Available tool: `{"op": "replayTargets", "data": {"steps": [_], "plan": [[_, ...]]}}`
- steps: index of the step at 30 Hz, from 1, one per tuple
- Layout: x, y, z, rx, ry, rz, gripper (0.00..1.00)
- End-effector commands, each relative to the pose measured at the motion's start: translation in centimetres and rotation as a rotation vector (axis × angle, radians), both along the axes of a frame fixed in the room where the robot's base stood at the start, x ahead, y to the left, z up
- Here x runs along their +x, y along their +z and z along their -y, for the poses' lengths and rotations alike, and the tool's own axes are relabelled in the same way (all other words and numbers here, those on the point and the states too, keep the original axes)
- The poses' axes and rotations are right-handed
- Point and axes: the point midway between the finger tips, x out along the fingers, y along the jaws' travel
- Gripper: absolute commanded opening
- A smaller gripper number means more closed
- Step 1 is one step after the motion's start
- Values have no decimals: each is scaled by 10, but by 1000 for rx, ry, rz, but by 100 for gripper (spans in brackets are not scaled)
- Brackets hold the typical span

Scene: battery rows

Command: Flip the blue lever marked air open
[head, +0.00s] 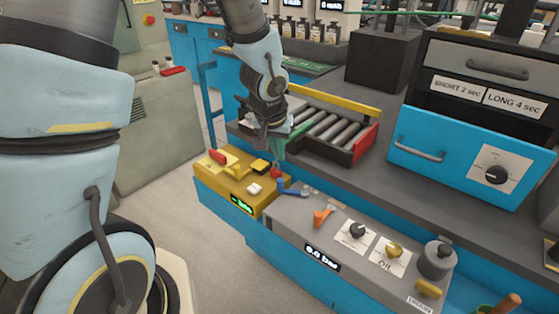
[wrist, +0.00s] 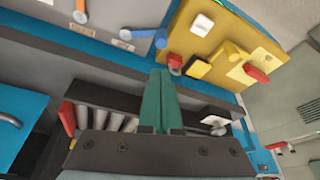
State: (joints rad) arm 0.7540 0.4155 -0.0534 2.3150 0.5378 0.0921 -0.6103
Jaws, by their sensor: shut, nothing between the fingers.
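The blue lever (head: 292,191) is on the grey panel, at its left end beside the yellow box. It also shows in the wrist view (wrist: 160,37), at the panel's edge. Small labels sit near it, too small to read. My gripper (head: 278,158) has green fingers pointing down, shut together and empty. Its fingertips are above and behind the blue lever, near a small red part, and apart from the lever. In the wrist view, my gripper (wrist: 160,74) points toward the red part and the blue lever.
An orange lever (head: 322,217) and several knobs stand on the grey panel (head: 300,225). The yellow box (head: 215,188) carries a red button and blocks. A roller tray (head: 357,110) with a red end is right of my gripper. A blue drawer (head: 450,160) stands farther right.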

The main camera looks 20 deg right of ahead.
Motion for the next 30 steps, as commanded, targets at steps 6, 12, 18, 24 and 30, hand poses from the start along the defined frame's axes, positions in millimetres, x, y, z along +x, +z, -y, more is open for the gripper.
{"op": "replayTargets", "data": {"steps": [6,12,18,24,30], "plan": [[8,-37,8,6,-6,-2,0],[15,-65,15,5,-5,-1,0],[20,-80,19,2,-4,0,0],[21,-83,19,1,-4,1,0],[21,-83,19,1,-3,1,0]]}}
